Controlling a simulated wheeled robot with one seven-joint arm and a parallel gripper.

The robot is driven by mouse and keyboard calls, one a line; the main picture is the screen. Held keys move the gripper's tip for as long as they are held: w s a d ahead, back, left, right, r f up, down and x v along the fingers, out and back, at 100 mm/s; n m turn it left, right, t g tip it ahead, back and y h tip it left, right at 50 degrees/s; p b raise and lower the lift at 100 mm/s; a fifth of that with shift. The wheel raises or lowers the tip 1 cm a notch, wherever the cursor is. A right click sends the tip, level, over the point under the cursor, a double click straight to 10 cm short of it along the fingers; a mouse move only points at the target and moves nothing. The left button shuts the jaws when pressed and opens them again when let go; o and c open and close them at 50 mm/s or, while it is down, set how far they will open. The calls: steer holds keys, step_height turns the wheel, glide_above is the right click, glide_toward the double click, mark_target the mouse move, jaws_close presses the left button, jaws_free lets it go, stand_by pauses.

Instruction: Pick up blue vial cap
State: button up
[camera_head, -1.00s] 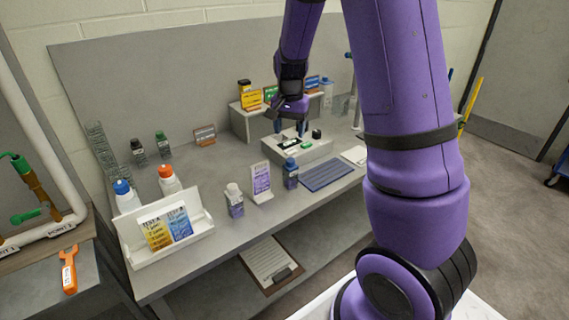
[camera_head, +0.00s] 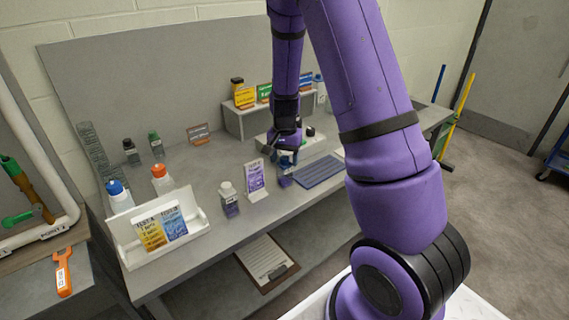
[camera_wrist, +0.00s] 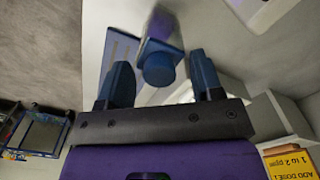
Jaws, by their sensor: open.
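The blue vial cap (camera_wrist: 158,66) sits on a vial with a bluish body (camera_wrist: 160,25) in the wrist view. The cap lies between the two blue fingers of my gripper (camera_wrist: 161,58), with a visible gap on each side. My gripper is open and holds nothing. The gripper hides the cap there; only the vial's lower part shows.
A purple card on a stand (camera_head: 256,178) and a white-capped bottle (camera_head: 229,200) stand just left of the vial. A blue mat (camera_head: 318,171) lies to its right. A white tray with packets (camera_head: 126,256) is at the bench's left front.

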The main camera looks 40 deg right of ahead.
steer(key=c, duration=1)
steer(key=shift+f, duration=0.1)
